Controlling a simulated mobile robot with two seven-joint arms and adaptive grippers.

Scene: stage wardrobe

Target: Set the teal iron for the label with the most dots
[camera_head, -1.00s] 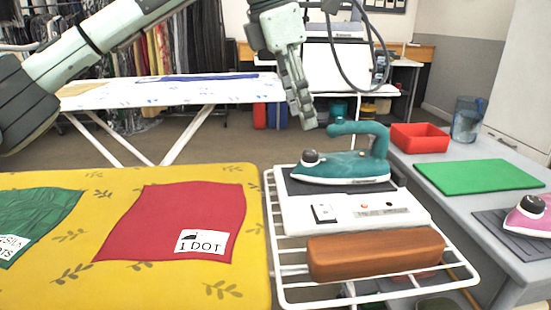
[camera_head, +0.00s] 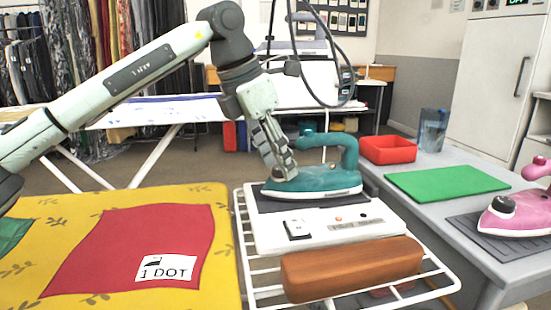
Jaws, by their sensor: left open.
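The teal iron (camera_head: 318,181) sits flat on the dark pad of a white iron station (camera_head: 325,226), its nose to the left and its handle to the right. Its dial, at the front top, is mostly hidden behind my left gripper (camera_head: 283,172). That gripper points down with its fingertips at the iron's front top; I cannot tell whether they touch. A red cloth (camera_head: 130,245) on the yellow ironing board carries a label (camera_head: 167,268) that reads "1 DOT" with a small iron symbol. A green cloth (camera_head: 12,232) is cut off at the left edge. My right gripper is out of view.
A brown block (camera_head: 352,269) lies on the white wire rack (camera_head: 247,268) in front of the station. On the grey table at right are a red bin (camera_head: 388,149), a green mat (camera_head: 445,182), a blue container (camera_head: 433,130) and a pink iron (camera_head: 518,214).

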